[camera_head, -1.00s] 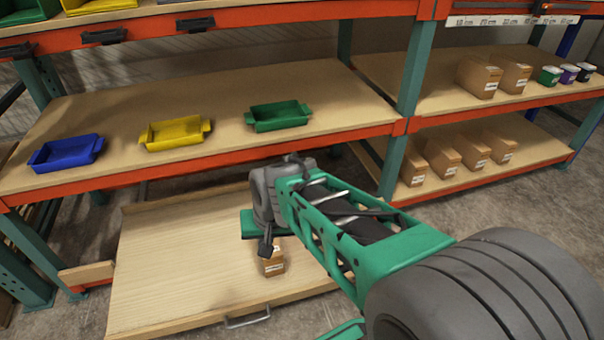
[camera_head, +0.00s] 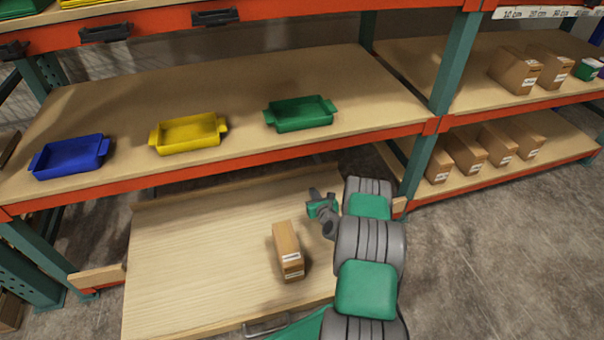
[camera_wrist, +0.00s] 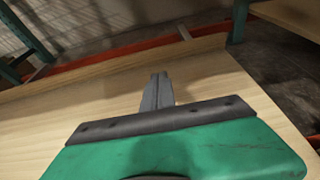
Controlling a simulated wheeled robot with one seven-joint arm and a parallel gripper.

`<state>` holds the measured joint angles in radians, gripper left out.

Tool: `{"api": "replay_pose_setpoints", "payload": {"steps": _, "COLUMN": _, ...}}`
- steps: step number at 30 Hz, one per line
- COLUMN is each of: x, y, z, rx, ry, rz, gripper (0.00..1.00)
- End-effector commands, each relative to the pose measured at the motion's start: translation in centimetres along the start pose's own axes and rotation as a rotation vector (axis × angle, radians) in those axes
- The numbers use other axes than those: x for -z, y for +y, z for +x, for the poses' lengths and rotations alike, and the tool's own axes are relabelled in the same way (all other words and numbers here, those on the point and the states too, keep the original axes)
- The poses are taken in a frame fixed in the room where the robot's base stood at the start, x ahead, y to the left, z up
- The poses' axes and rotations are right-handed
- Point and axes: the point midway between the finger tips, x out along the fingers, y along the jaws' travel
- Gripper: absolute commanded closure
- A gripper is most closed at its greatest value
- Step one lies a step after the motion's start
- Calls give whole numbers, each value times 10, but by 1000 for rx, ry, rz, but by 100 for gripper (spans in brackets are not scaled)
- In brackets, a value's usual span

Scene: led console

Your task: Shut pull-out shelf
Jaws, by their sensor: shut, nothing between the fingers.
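The pull-out shelf (camera_head: 190,270) is a light wooden board drawn out from under the lower tier of the rack. Its metal handle (camera_head: 266,326) is on the front edge, partly hidden by my arm in the head view. A brown cardboard box (camera_head: 288,252) stands on the shelf. My gripper (camera_head: 322,205) is to the right of the box, over the right part of the shelf. In the wrist view my gripper (camera_wrist: 158,90) is shut and empty, with the pale shelf board (camera_wrist: 60,115) beneath it. I cannot tell whether the fingertips touch the board.
Blue (camera_head: 70,157), yellow (camera_head: 188,134) and green (camera_head: 300,114) bins sit on the tier above. A teal rack post (camera_head: 440,90) stands right of my gripper. Several boxes (camera_head: 466,150) sit on the right-hand shelves. The floor (camera_head: 500,250) at right is clear.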

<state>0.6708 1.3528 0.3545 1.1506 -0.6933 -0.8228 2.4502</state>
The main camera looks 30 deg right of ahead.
Motion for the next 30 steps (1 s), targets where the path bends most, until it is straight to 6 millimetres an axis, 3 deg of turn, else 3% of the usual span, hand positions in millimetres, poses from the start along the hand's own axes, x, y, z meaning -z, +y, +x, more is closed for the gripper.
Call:
{"api": "replay_pose_setpoints", "payload": {"steps": 12, "x": 7, "y": 0, "z": 87, "rx": -1, "ry": 0, "rz": -7, "gripper": 100}}
{"api": "replay_pose_setpoints", "payload": {"steps": 18, "x": -4, "y": 0, "z": 121, "rx": -1, "ry": 0, "rz": -7, "gripper": 100}}
{"api": "replay_pose_setpoints", "payload": {"steps": 30, "x": -12, "y": 1, "z": 131, "rx": -2, "ry": 3, "rz": -6, "gripper": 100}}
